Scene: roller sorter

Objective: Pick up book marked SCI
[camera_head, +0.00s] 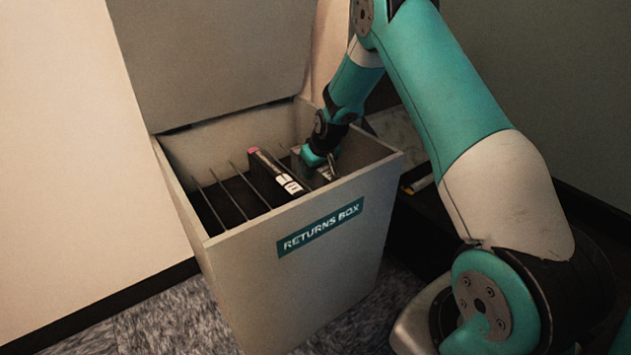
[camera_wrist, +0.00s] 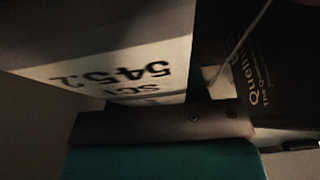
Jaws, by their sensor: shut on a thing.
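The book marked SCI (camera_wrist: 110,62) fills the left of the wrist view. Its pale spine carries the label "SCI" and "5452", seen upside down. My gripper (camera_head: 328,170) is down inside the returns box, at its right part. It is shut on the SCI book; a dark jaw (camera_wrist: 165,122) lies against the label end of the spine in the wrist view. The other jaw is hidden. In the head view the held book is mostly hidden by my gripper and the box's front wall.
The grey returns box (camera_head: 300,275) stands open with its lid (camera_head: 215,55) raised. Thin dividers split it. A black book with a pink top and white label (camera_head: 270,170) stands left of my gripper. A dark book with lettering (camera_wrist: 275,75) shows in the wrist view. Left slots look empty.

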